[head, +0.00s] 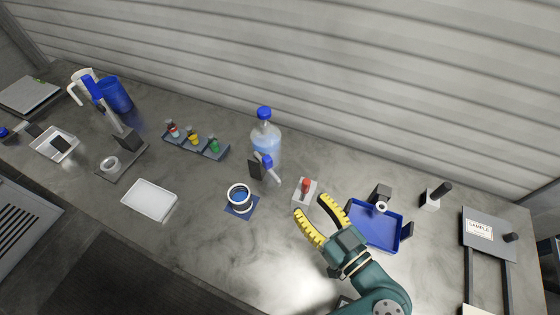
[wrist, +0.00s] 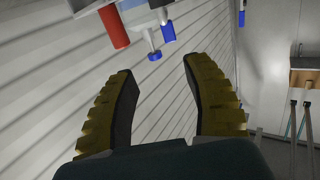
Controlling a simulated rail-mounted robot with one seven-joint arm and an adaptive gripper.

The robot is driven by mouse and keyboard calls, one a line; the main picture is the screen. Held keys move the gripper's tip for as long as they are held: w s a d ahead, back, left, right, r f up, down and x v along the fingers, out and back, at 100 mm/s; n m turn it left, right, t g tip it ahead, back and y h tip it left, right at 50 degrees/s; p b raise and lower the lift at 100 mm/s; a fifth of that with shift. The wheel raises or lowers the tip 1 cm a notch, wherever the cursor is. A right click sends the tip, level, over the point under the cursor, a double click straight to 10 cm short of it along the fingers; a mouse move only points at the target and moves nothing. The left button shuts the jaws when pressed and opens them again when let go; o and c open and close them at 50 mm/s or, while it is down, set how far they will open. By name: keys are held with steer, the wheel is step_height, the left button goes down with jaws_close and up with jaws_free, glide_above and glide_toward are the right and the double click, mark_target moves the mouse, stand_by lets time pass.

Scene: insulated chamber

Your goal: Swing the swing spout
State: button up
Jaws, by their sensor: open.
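My gripper (head: 312,205) is open with nothing between its yellow-padded fingers. It is just in front of a small white block with a red knob (head: 306,185). I cannot tell for sure which fitting is the swing spout. One candidate is a grey bar with a blue end (head: 267,165) beside a black block, left of my gripper and in front of a clear bottle. Another is a black fitting with a white ring (head: 381,205) at the blue tray's back edge, right of my gripper. My gripper appears apart from both.
The blue tray (head: 374,232) lies right of my gripper. The blue-capped bottle (head: 266,139) stands behind the grey bar. A ringed cup (head: 239,198) sits on a blue mat. A black-handled white block (head: 430,201) and SAMPLE panel (head: 490,245) are farther right.

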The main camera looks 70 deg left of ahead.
mark_target(269, 162)
steer(key=shift+n+g+y, duration=0.3)
steer(key=shift+n+g, duration=0.2)
steer(key=shift+g, duration=0.1)
steer(key=x, duration=1.6)
steer(key=shift+s+a+r, duration=0.2)
steer(key=shift+s+r, duration=0.15)
steer(key=shift+d, duration=0.1)
jaws_close()
